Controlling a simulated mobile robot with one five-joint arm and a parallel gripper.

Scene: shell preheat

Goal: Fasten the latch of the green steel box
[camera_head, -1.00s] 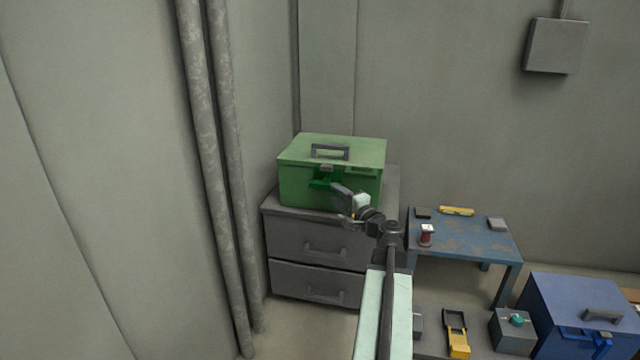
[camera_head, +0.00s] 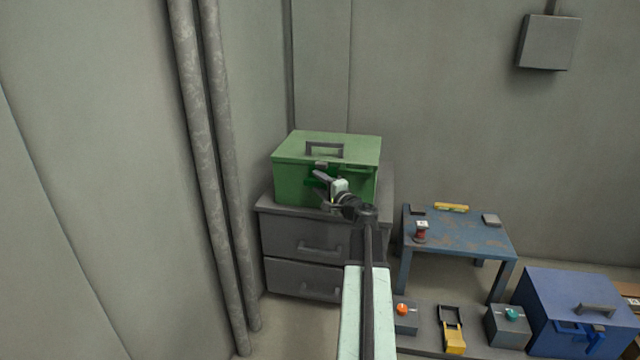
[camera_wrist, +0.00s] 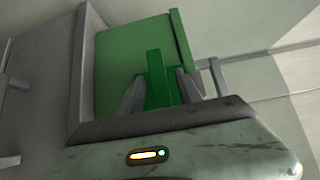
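The green steel box (camera_head: 290,178) sits on top of a grey drawer cabinet, lid down, with a grey handle on the lid. It also shows in the wrist view (camera_wrist: 120,60). My gripper (camera_head: 321,180) is at the box's front. In the wrist view my gripper's fingers (camera_wrist: 160,84) are apart, one on each side of the latch; I cannot tell whether they touch it.
The grey drawer cabinet (camera_head: 290,236) stands in the corner beside vertical pipes (camera_head: 205,140). To the right are a worn blue table (camera_head: 470,238) with small items, a blue box (camera_head: 565,300) with a blue latch, and small devices on a low surface. A wall box (camera_head: 548,42) hangs at upper right.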

